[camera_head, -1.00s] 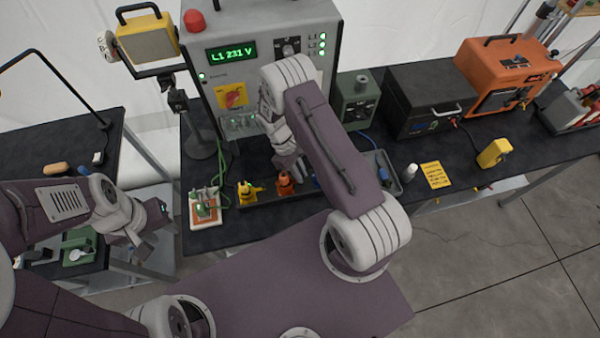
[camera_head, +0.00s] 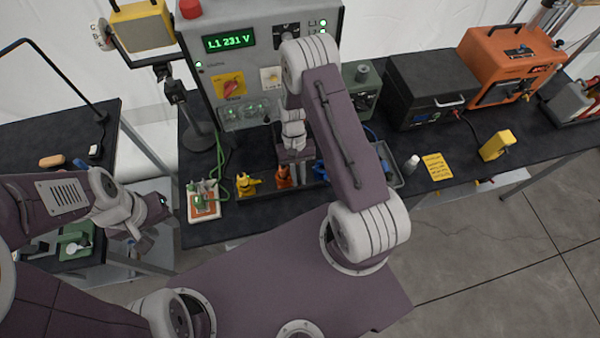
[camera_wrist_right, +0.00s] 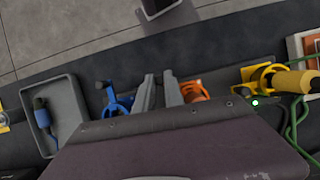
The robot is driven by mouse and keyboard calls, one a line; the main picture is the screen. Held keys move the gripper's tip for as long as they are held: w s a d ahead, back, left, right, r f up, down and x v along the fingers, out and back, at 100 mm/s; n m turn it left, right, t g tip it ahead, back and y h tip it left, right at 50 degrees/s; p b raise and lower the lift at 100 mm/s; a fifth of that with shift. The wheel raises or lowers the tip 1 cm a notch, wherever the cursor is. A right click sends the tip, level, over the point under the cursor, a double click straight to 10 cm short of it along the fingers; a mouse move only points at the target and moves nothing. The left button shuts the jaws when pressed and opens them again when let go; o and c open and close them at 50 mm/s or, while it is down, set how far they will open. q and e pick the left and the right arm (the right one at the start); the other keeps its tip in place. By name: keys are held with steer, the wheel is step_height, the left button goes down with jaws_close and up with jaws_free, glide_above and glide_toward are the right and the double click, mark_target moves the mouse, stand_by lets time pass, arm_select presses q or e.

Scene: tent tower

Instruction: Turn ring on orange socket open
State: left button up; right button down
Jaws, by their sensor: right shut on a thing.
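The orange socket (camera_head: 283,176) stands in the dark strip at the table's front, between the yellow socket (camera_head: 246,184) and the blue socket (camera_head: 319,172). My right gripper (camera_head: 298,176) points down just right of the orange socket. In the right wrist view, its two grey fingers (camera_wrist_right: 159,92) are close beside the orange socket (camera_wrist_right: 194,92), with the blue socket (camera_wrist_right: 118,102) on the other side. It is shut on the ring of the orange socket; the grip itself is mostly hidden. My left gripper (camera_head: 150,212) is away at the left, its jaws unclear.
A grey cabinet (camera_head: 212,75) with a green display stands behind the sockets. A socket box (camera_head: 203,203) with green cables is at the left. A grey tray (camera_wrist_right: 66,110) lies beyond the blue socket.

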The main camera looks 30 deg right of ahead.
steer(key=shift+s+a+m+t+y+b, duration=0.15)
steer(key=shift+a+m+t+y+b, duration=0.4)
steer(key=shift+m, duration=0.9)
steer(key=shift+s+a+m+t+y+b, duration=0.15)
steer(key=shift+a+m+y, duration=0.25)
steer(key=shift+a+m, duration=0.75)
steer(key=shift+s+a+m+t+y+b, duration=0.25)
steer(key=shift+a+m+y, duration=0.2)
steer(key=shift+m, duration=1.25)
steer(key=c, duration=1.7)
jaws_free()
steer(key=shift+o, duration=1.2)
steer(key=shift+r, duration=0.1)
